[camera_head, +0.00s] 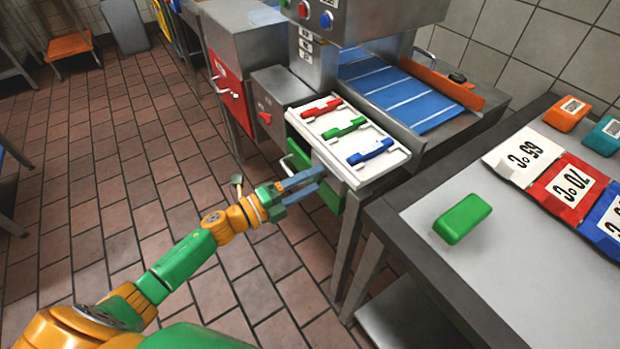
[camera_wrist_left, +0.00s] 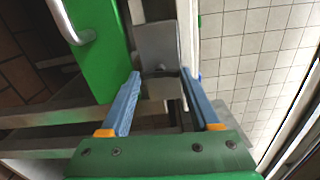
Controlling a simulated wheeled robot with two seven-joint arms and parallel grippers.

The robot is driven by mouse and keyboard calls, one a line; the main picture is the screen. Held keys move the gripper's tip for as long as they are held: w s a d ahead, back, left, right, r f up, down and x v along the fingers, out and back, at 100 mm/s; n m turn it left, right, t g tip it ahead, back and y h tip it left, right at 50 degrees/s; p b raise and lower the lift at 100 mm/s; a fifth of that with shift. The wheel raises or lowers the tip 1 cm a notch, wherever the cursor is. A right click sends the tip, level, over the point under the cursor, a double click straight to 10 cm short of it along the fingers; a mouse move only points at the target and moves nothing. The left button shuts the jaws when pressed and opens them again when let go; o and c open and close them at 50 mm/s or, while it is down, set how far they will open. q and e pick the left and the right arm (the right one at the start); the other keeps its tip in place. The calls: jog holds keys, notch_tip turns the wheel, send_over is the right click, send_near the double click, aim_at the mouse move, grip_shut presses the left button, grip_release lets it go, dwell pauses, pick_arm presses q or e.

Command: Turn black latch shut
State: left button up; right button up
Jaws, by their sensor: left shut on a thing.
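My left gripper (camera_head: 318,179) reaches to the front of the metal machine, under the white tray with the coloured handles. Its blue fingers also show in the left wrist view (camera_wrist_left: 160,75), apart, with a grey plate (camera_wrist_left: 157,42) and a small dark part between and just beyond them. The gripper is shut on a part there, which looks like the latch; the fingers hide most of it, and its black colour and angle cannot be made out. The green door (camera_wrist_left: 95,50) with a metal handle is beside the fingers; it shows partly behind them in the head view (camera_head: 330,196). My right gripper is not in view.
The white tray (camera_head: 399,158) holds red, green and blue handles. A table (camera_head: 420,212) at the right carries a green block (camera_head: 462,218) and price signs. A red door (camera_head: 228,85) is on the machine's left. The tiled floor at left is mostly clear.

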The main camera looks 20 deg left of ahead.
pick_arm(q)
jog(key=shift+n, duration=0.5)
jog(key=o, duration=1.4)
jog(key=shift+c, duration=0.2)
jog(key=shift+s+a, duration=0.1)
jog(key=v, duration=0.6)
jog(key=shift+s+a, duration=0.25)
jog(key=shift+s, duration=0.1)
